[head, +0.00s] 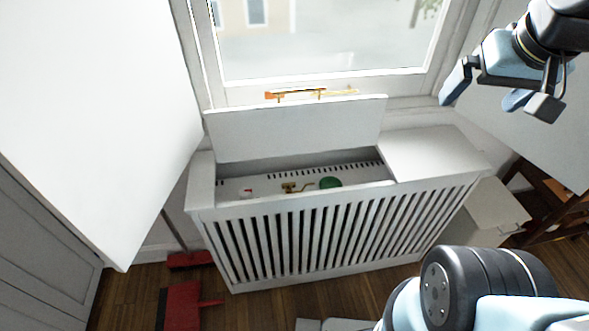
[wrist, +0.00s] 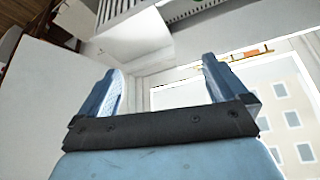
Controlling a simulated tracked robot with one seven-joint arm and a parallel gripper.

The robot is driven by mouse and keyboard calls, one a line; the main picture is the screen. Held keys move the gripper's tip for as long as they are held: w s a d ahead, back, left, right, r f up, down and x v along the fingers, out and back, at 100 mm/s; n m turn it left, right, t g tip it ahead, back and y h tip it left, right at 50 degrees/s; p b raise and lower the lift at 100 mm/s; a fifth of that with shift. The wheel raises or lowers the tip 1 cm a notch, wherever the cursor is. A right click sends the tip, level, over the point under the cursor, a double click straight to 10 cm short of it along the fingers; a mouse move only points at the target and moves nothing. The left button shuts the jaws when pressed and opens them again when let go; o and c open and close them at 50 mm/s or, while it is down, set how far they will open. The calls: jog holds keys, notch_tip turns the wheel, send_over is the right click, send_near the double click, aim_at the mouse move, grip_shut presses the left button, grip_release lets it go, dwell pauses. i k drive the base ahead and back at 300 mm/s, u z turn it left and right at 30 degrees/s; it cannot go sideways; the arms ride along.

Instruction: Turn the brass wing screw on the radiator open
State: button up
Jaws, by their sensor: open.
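The white radiator cover (head: 340,240) stands under the window with its hinged lid (head: 295,130) raised. Inside the open top lies the radiator. A small brass piece (head: 290,187), seemingly the wing screw, sits there left of a round green knob (head: 330,183). Its exact wing angle is too small to tell. My gripper (head: 483,98) is at the upper right, high above the cover and well apart from the brass piece. In the wrist view my gripper (wrist: 160,68) is open and empty, facing the window and wall. The brass piece is not visible there.
A small red-and-white item (head: 246,193) is in the opening's left part. Orange and brass-coloured items (head: 310,93) lie behind the lid by the window. A large white panel (head: 90,100) stands left, a red dustpan-like object (head: 183,305) on the floor, a wooden chair (head: 550,200) at right.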

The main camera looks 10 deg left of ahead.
aim_at(288, 186)
jog(key=z, duration=0.3)
jog(key=k, duration=1.1)
jog(key=u, duration=0.9)
jog(key=i, duration=1)
jog(key=z, duration=0.05)
